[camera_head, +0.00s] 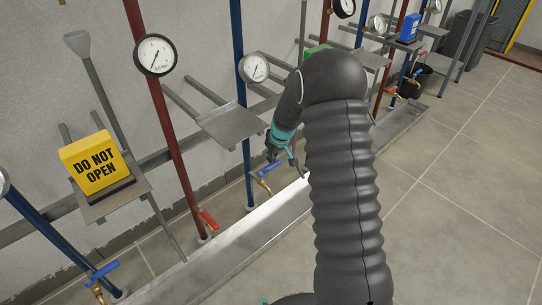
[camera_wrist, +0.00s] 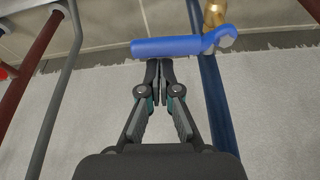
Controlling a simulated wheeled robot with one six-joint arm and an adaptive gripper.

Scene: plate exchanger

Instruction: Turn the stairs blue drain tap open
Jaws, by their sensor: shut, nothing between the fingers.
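A blue tap handle (camera_head: 268,170) sits low on a blue pipe (camera_head: 246,150) in the middle of the head view. In the wrist view the blue handle (camera_wrist: 170,47) lies crosswise to the pipe (camera_wrist: 212,95), with a brass fitting (camera_wrist: 215,12) by its right end. My gripper (camera_head: 278,160) is close to this handle in the head view. In the wrist view my gripper (camera_wrist: 159,68) is shut and empty, its tips just below the handle's middle; I cannot tell if they touch it. Which tap is the stairs one is not clear from the pictures.
A red tap (camera_head: 208,220) on a red pipe (camera_head: 170,130) and another blue tap (camera_head: 102,272) stand to the left. A metal shelf (camera_head: 232,125) is above the middle tap. A yellow "DO NOT OPEN" sign (camera_head: 95,162) is at left. A metal channel (camera_head: 230,243) runs below; open floor lies right.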

